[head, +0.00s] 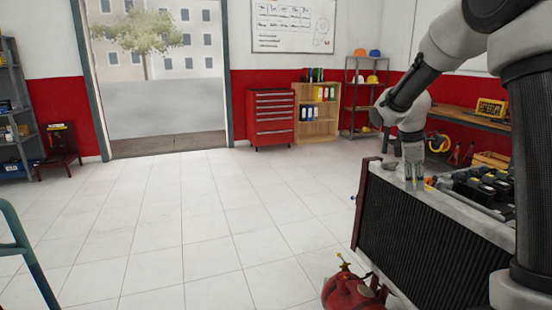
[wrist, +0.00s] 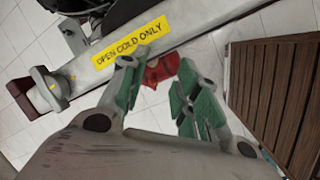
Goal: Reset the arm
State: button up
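My gripper (head: 414,182) points down at the top edge of the engine trainer's radiator (head: 425,235) in the head view. In the wrist view my gripper (wrist: 158,68) has its two green-padded fingers apart, with no object clearly held. A grey bar (wrist: 200,22) with a yellow "OPEN COLD ONLY" label (wrist: 133,40) passes just beyond the fingertips. Whether the fingers touch the bar, I cannot tell. A grey cap (wrist: 48,90) sits at the bar's left. A red thing (wrist: 163,68) shows behind the fingertips. My arm reaches in from the right in the head view.
A red tank (head: 352,293) stands on the floor by the radiator. A workbench (head: 460,119) runs along the right wall. A red tool cabinet (head: 270,118) and wooden shelf (head: 316,125) stand at the back. The tiled floor (head: 190,215) in the middle is clear.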

jog(key=s+a+r+m+t+y, duration=0.1)
jog(key=s+m, duration=0.3)
jog(key=s, duration=0.6)
jog(key=s+a+r+m+t+y, duration=0.1)
jog(key=s+r+m, duration=0.3)
jog(key=s, duration=0.7)
jog(key=s+a+r+m+t+y, duration=0.1)
jog(key=s+m, duration=0.4)
jog(key=s, duration=0.5)
notch_tip(320, 180, up, 2)
jog(key=shift+s+a+r, duration=0.2)
jog(key=shift+s+a, duration=0.05)
jog(key=shift+a, duration=0.6)
